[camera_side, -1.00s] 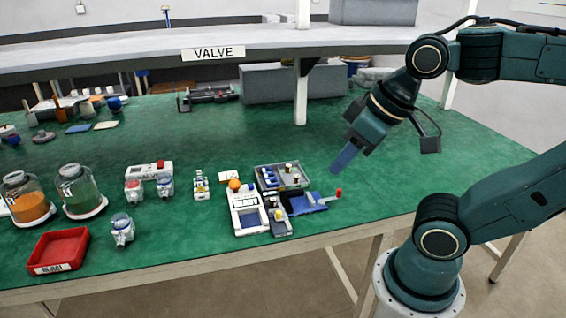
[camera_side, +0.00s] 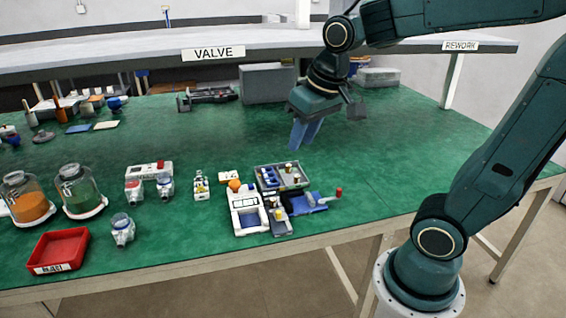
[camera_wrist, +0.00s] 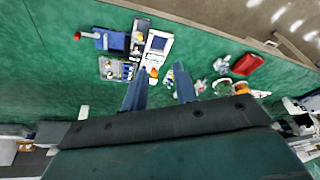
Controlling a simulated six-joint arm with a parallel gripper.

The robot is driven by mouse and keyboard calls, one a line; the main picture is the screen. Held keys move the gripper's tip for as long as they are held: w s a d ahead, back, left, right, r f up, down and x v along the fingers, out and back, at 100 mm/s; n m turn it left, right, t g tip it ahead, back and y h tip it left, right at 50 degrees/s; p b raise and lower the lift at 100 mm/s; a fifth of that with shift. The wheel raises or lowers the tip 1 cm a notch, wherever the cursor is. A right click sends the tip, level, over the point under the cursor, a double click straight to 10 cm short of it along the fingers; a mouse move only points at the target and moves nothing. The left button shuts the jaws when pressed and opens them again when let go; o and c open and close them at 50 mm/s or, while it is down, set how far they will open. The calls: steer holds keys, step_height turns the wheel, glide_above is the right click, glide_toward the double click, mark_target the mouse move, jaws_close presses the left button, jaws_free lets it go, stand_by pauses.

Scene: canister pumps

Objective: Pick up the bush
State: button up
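The bush is too small to single out with certainty. Small tan and white cylindrical parts (camera_side: 289,168) sit in the grey compartment tray (camera_side: 303,184) right of centre on the green bench, and one of them may be it. The tray also shows in the wrist view (camera_wrist: 104,75), left of my fingers. My gripper (camera_side: 303,146) hangs above the bench, beyond and above the tray, with its blue fingers pointing down. In the wrist view my gripper (camera_wrist: 160,88) has its two fingers apart with nothing between them.
A white device (camera_side: 240,222) with an orange ball (camera_side: 234,185) stands left of the tray. A blue fixture with a red-knobbed handle (camera_side: 310,203) is at its right. A red bin (camera_side: 58,250) and glass jars (camera_side: 78,190) stand left. The VALVE shelf (camera_side: 150,62) overhangs the back.

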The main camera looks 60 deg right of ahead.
steer(key=w+d+f+m+g, duration=0.25)
steer(key=w+d+f, duration=0.4)
steer(key=w, duration=0.35)
steer(key=m+g, duration=0.1)
steer(key=m, duration=0.3)
glide_above(273, 200)
step_height(273, 200, down, 10)
steer(key=shift+d+f, duration=0.15)
steer(key=shift+f, duration=0.35)
steer(key=shift+f, duration=0.1)
steer(key=shift+f, duration=4.2)
steer(key=shift+f, duration=0.15)
steer(key=shift+f, duration=2.45)
steer(key=shift+c, duration=0.2)
